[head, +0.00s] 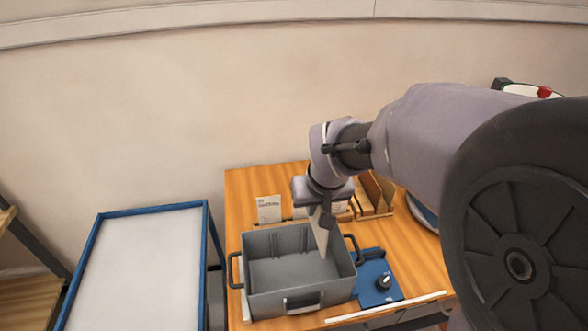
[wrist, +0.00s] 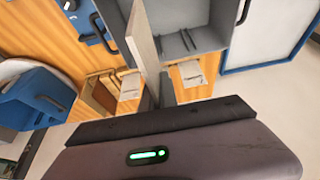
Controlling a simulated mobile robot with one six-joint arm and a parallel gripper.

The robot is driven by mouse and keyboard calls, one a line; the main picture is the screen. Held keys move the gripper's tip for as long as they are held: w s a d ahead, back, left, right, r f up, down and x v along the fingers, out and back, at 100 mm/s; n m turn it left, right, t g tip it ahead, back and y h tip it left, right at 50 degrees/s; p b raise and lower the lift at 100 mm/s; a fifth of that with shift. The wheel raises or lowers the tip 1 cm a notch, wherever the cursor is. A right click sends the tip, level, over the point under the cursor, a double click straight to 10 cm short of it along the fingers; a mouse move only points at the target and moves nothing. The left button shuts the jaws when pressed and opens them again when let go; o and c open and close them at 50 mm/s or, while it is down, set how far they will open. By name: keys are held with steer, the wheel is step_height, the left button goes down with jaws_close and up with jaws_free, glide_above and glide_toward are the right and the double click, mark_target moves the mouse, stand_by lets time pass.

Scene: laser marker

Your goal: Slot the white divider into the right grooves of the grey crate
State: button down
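The grey crate (head: 272,301) stands open on the wooden table, with groove ribs (head: 275,243) on its inner back wall. My gripper (head: 322,208) is above the crate's right part, pointing down, and is shut on the white divider (head: 322,240). The divider hangs nearly edge-on over the crate's right side. In the wrist view the divider (wrist: 143,40) reaches from the fingers (wrist: 157,92) towards the crate (wrist: 212,38), beside the ribs. I cannot tell how deep its lower edge is or whether it touches the grooves; the right grooves are partly hidden.
A wooden rack (head: 384,186) with upright boards stands behind, right of a white card (head: 269,209). A blue-rimmed white table (head: 140,265) is at left. The crate's handles stick out.

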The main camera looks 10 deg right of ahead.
steer(key=shift+w, duration=0.15)
steer(key=shift+s+f+b, duration=0.55)
steer(key=shift+b, duration=0.05)
steer(key=shift+f+b, duration=0.3)
steer(key=shift+f, duration=0.05)
step_height(320, 180, down, 18)
steer(key=b, duration=1.6)
steer(key=shift+f, duration=0.25)
steer(key=c, duration=1.6)
jaws_free()
steer(key=shift+o, duration=0.2)
step_height(320, 180, up, 9)
steer(key=p, duration=0.7)
